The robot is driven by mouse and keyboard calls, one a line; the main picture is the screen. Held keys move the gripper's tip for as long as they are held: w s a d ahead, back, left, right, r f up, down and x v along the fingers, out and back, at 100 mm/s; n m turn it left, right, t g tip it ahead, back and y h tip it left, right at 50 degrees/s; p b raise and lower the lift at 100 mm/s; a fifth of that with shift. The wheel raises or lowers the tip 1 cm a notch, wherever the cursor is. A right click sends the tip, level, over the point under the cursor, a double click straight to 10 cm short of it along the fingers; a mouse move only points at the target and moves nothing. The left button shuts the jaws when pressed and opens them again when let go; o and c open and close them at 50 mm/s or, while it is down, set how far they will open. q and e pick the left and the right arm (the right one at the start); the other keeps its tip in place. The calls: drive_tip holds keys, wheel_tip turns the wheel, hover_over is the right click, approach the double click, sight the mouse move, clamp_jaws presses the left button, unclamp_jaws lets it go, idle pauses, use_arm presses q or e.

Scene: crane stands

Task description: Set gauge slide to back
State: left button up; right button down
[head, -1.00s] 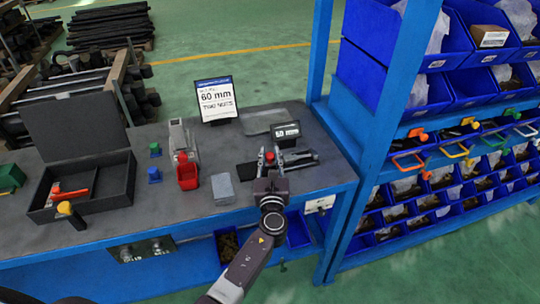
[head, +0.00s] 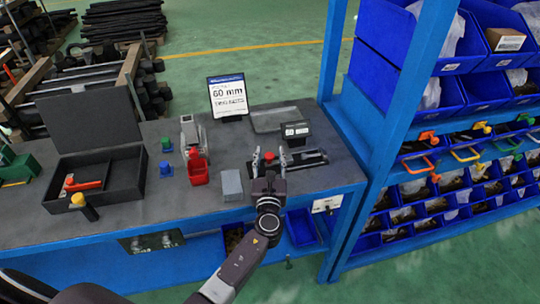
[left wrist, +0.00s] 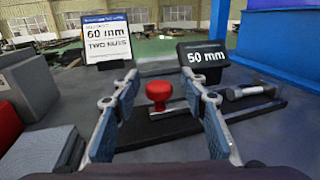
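The gauge has a long dark base (left wrist: 190,122) on the bench and a dark display block (head: 296,130) behind it. In the left wrist view the fingers (left wrist: 160,84) are apart, with a gap on both sides of the knob. My right gripper is not in view.
A sign reading "60 mm TWO NUTS" (head: 228,97) stands behind the gauge. An open black case (head: 112,185) lies farther left. A blue rack (head: 392,140) with bins rises close on the right.

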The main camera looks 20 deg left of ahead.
use_arm(q)
drive_tip(key=v, duration=1.2)
